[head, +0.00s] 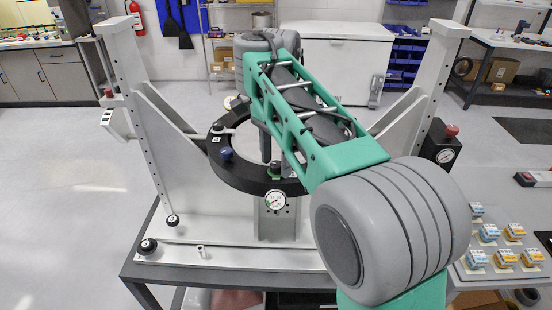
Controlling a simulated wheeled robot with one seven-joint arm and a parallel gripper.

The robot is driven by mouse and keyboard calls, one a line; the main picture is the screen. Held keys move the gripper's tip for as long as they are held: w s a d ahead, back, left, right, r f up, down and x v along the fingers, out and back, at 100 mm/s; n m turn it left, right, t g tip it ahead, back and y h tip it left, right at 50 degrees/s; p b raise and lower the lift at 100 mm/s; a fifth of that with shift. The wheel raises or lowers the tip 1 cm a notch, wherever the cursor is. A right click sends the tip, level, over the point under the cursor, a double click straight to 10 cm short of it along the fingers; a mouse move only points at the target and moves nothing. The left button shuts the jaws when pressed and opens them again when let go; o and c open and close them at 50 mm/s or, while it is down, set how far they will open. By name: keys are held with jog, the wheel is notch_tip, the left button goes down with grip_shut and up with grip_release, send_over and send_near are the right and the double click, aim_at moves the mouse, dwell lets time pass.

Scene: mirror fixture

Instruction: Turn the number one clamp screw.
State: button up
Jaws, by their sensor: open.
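The black mirror ring (225,175) sits level between the two grey uprights of the fixture. A blue knob (226,154) stands on its left side. I cannot tell which knob is the number one clamp screw. My green and grey arm crosses over the ring and hides its right side. My gripper does not show; my own arm seems to hide it.
The left upright (133,100) and right upright (424,85) flank the ring. A round dial gauge (275,200) is at the ring's front. A red-topped black box (441,145) is by the right upright. Several blue and yellow parts lie on a panel (482,274) at right.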

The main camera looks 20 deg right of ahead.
aim_at(276, 164)
notch_tip(276, 164, up, 6)
jog(key=p, duration=0.5)
jog(key=shift+r, duration=0.1)
notch_tip(276, 164, up, 6)
jog(key=shift+f+b, duration=0.1)
jog(key=shift+b, duration=0.2)
jog(key=s+f+n+t+b, duration=0.2)
jog(key=s+f+n, duration=0.4)
jog(key=f, duration=0.5)
jog(key=s+f+n+t+b, duration=0.2)
jog(key=s+f+n, duration=0.4)
jog(key=f, duration=0.6)
jog(key=shift+s+n+t, duration=0.2)
jog(key=shift+n+t, duration=0.1)
